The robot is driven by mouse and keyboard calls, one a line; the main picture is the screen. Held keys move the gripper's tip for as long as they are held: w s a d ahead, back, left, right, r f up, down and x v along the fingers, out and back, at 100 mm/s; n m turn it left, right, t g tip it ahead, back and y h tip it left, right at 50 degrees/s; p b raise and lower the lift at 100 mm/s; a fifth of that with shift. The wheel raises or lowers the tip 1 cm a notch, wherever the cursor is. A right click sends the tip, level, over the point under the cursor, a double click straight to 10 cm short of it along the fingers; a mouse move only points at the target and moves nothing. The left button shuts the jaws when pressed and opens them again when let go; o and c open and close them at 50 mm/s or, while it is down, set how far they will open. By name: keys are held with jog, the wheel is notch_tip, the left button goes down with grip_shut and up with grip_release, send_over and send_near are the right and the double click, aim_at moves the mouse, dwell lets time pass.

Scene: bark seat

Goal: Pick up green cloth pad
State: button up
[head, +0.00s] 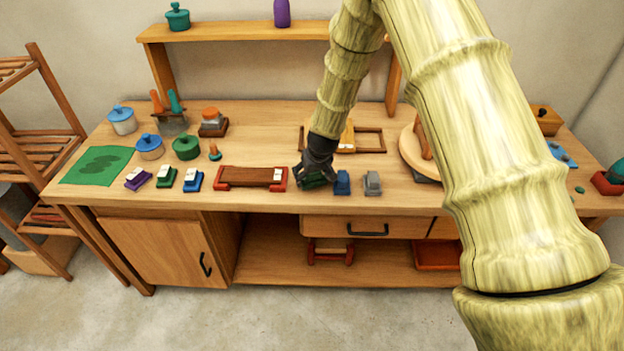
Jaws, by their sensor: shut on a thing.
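My gripper (315,170) reaches down to the bench near its front edge, at the middle of the head view. It is shut on a small dark green pad (315,183), which I take for the green cloth pad. The fingers cover much of the pad, and I cannot tell whether it touches the bench top. A blue pad (342,183) stands close to its right, and a grey pad (373,183) is beyond that.
A red-brown wooden tray (250,178) lies just left of my gripper. Small purple (138,179), green (166,177) and blue (194,180) blocks sit farther left, near a green mat (98,165). A round wooden stand (413,150) is at the right.

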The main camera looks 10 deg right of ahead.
jog(key=shift+r, duration=0.4)
jog(key=s+a+r+b, duration=0.1)
jog(key=s+a+b, duration=0.1)
jog(key=s, duration=0.5)
jog(key=s+a+r+b, duration=0.1)
jog(key=s+b, duration=0.3)
jog(key=s, duration=0.4)
jog(key=shift+s+a+r, duration=0.3)
jog(key=shift+a+r, duration=0.05)
jog(key=shift+r, duration=0.1)
